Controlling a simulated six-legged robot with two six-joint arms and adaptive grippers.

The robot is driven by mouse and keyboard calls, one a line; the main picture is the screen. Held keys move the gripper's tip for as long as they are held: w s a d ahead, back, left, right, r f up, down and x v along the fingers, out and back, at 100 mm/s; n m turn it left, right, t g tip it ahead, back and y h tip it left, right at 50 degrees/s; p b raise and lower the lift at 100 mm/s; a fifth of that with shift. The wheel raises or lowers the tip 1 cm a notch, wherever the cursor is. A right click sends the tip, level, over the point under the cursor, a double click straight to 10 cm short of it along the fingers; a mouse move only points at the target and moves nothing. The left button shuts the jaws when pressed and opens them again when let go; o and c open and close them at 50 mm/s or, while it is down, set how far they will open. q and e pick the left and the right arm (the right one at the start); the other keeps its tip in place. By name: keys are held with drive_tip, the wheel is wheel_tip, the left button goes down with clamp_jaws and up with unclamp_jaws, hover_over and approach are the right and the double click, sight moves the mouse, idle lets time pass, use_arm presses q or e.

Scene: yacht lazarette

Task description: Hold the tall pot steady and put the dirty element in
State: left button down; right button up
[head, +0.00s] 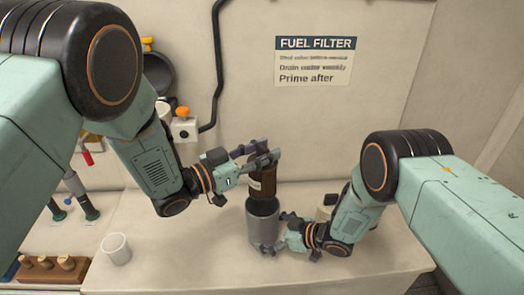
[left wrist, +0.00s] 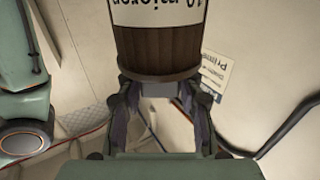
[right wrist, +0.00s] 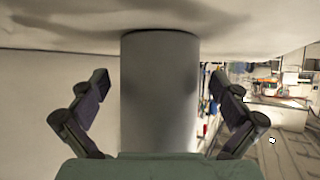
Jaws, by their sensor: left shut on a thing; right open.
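The tall grey pot (head: 263,226) stands upright on the pale bench. The brown pleated dirty element (head: 262,182), with a white label, is upright right above the pot's mouth; whether its lower end is inside the rim I cannot tell. My left gripper (head: 262,156) is shut on the top of the element; in the left wrist view the element (left wrist: 155,50) shows its "10 micron" label. My right gripper (head: 272,232) is open low at the pot, its fingers on either side; in the right wrist view the pot (right wrist: 160,95) stands between the fingers with gaps.
A white cup (head: 116,249) stands on the bench at left. A cream-coloured container (head: 326,206) is partly hidden behind my right arm. A wooden block with pegs (head: 45,268) and tools are at far left. A fuel filter sign (head: 315,60) is on the wall.

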drive_tip(key=shift+w+a+f, duration=0.3)
drive_tip(key=shift+w+a, duration=0.1)
drive_tip(key=shift+a, duration=0.1)
drive_tip(key=c, duration=0.9)
drive_tip(key=shift+s+d, duration=0.1)
